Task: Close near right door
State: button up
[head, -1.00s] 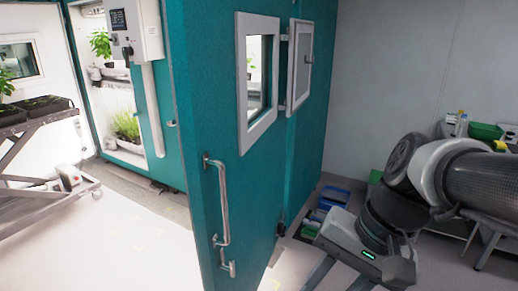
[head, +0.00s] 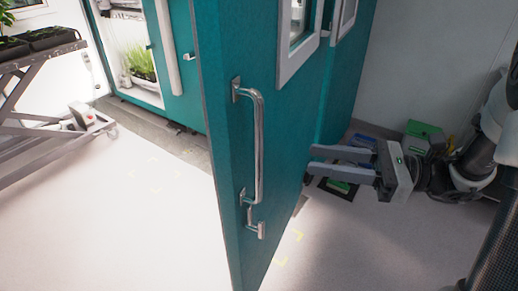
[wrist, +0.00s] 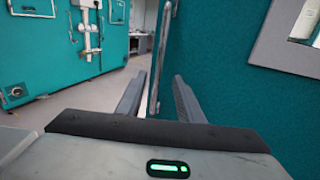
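The teal door (head: 290,120) stands open in front of me, its edge toward me, with a framed window high on it. A long metal bar handle (head: 257,150) runs vertically near its edge, with a smaller latch handle (head: 256,229) below. My gripper (head: 312,160) is open and empty to the right of the door, its fingers pointing left toward the door face. In the wrist view, my gripper (wrist: 158,92) has its fingers apart, with the door (wrist: 225,70) close on the right and the bar handle (wrist: 167,50) ahead, beyond the fingertips.
A cart with plant trays (head: 45,95) stands at the left. The chamber opening with green seedlings (head: 140,65) is behind it. Bins (head: 425,132) and other items sit on the floor by the right wall. The floor left of the door is clear.

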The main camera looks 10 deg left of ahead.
jog(key=a, duration=1.3)
jog(key=shift+w+a+b, duration=0.15)
jog(key=shift+a+b, duration=0.05)
jog(key=shift+b, duration=0.1)
grip_shut()
